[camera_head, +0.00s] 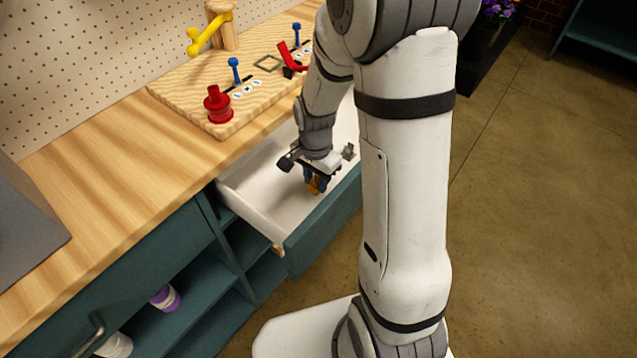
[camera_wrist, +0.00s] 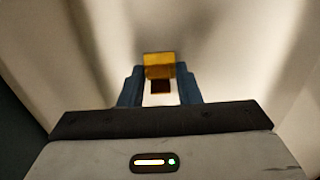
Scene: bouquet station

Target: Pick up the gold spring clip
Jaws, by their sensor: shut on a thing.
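The gold spring clip (camera_wrist: 159,66) shows in the wrist view between the two blue fingertips of my gripper (camera_wrist: 159,84). The jaws are shut on it. In the head view my gripper (camera_head: 316,183) points down inside the open white drawer, with a bit of the gold clip (camera_head: 314,187) showing at its fingertips. I cannot tell whether the clip still touches the drawer floor.
The open drawer (camera_head: 258,212) has a teal front and pale walls around my gripper. A wooden board (camera_head: 190,92) with a red spool, blue levers and a yellow handle stands on the worktop (camera_head: 110,190). Shelves below hold a purple-wrapped roll (camera_head: 166,298).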

